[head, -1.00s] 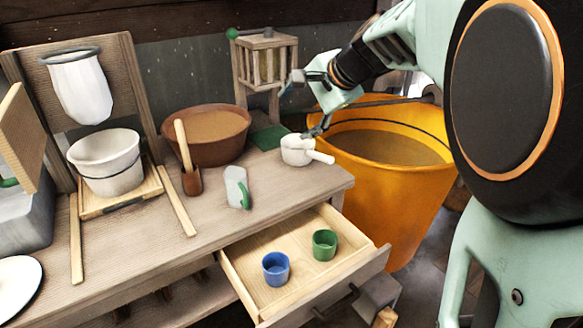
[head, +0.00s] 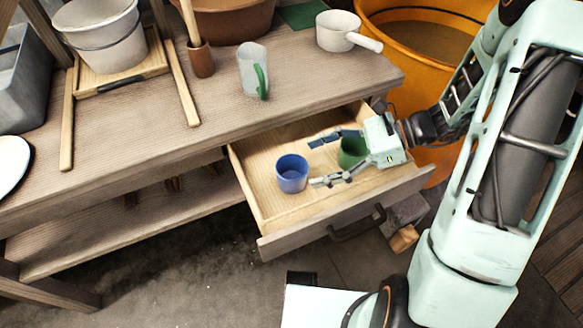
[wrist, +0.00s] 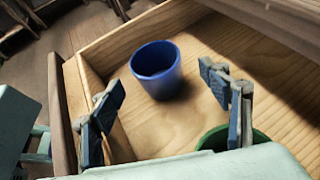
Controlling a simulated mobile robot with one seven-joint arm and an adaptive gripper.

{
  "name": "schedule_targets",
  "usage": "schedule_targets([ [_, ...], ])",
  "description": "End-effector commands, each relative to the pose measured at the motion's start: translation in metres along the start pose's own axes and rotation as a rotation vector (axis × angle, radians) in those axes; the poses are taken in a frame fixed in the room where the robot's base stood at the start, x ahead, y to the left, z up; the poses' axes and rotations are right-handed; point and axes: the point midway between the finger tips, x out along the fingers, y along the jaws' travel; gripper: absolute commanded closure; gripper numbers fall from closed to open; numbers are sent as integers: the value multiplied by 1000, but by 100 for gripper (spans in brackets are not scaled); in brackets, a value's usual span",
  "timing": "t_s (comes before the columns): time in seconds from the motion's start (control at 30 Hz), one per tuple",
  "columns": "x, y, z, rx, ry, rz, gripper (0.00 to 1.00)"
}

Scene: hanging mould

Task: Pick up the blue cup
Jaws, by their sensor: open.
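The blue cup (head: 292,174) stands upright in the open wooden drawer (head: 287,226). My gripper (head: 322,162) is open and empty over the drawer, just right of the blue cup. Its fingers point left toward the cup, without visible contact. In the wrist view, the blue cup (wrist: 157,70) is ahead of the fingertips, between their directions, and my gripper (wrist: 165,88) has its fingers wide apart. The green cup (head: 352,152) is beneath and partly hidden by my gripper. Its rim also shows at the bottom of the wrist view (wrist: 232,138).
On the workbench (head: 215,118) stand a grey mug with a green handle (head: 252,72) and a white ladle (head: 338,32). An orange tub (head: 430,40) is behind right. The drawer floor left of the blue cup is clear.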

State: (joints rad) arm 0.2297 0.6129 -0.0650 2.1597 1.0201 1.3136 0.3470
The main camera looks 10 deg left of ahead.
Motion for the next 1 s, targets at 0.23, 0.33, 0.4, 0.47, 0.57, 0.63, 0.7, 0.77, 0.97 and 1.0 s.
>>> schedule_targets([
  [0.23,11,11,1,47,-79,-3,30],
  [0.33,27,12,2,46,-80,-1,30],
  [0.4,39,12,3,46,-80,0,30],
  [0.47,47,11,3,46,-79,-2,30],
  [0.57,56,11,4,46,-78,-2,30],
  [0.63,60,11,5,47,-78,-3,30],
  [0.7,66,11,5,46,-78,-3,30],
  [0.77,74,11,5,45,-77,-1,30],
  [0.97,104,11,8,46,-78,-2,30],
  [1.0,108,11,8,46,-77,-2,30],
])
